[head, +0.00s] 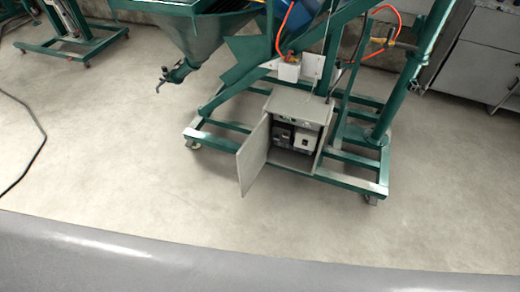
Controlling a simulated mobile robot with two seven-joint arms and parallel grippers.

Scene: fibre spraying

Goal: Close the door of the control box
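The grey control box (322,112) sits low on the green wheeled frame of the spraying machine, right of the picture's middle. Its door (254,158) stands wide open, swung out to the left and toward me, hinged on the box's left side. Dark and white electrical parts (304,142) show inside the box. Neither of my grippers is in view.
The green machine frame (350,182) stands on castors around the box. A green hopper (200,38) with a spout hangs at upper left. Grey cabinets (478,65) stand at upper right. A black cable (40,150) lies at far left. The floor before the door is clear.

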